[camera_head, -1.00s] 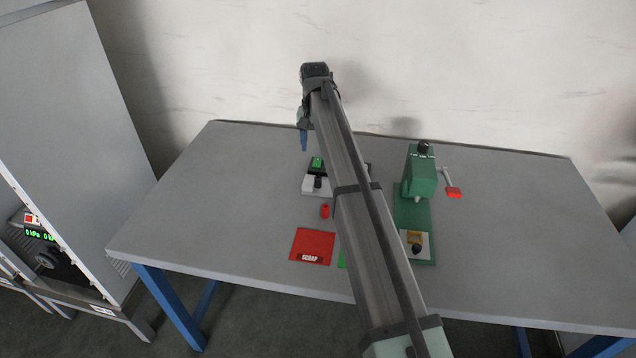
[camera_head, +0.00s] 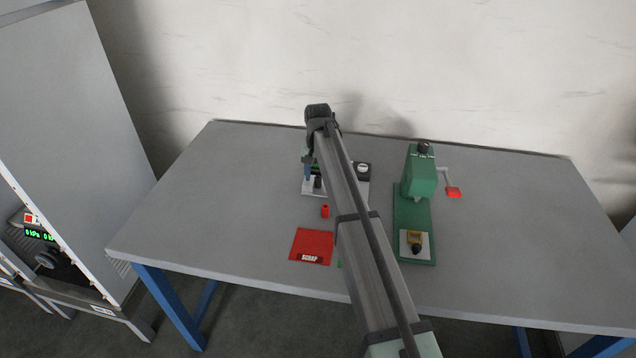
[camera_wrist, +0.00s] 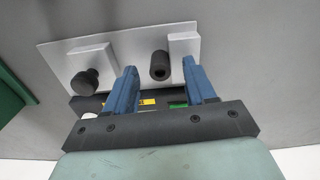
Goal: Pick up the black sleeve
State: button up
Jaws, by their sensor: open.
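The black sleeve (camera_wrist: 159,65) is a short dark cylinder with a hole in its end. It stands on a white plate (camera_wrist: 125,45) between the fingertips as the wrist view shows them, but clear of both fingers. In the head view the sleeve (camera_head: 317,182) is small and dark on the plate's left part. In the head view my gripper (camera_head: 308,172) is over the plate, partly hidden by my arm.
A black knob (camera_wrist: 84,82) sits on the same fixture. A red cylinder (camera_head: 325,211) and a red scrap mat (camera_head: 312,243) lie in front. A green press (camera_head: 419,180) with a red-tipped lever (camera_head: 454,192) stands right. The table's left side is clear.

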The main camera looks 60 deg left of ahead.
jog(key=shift+f, duration=0.15)
grip_shut()
dwell(0.4)
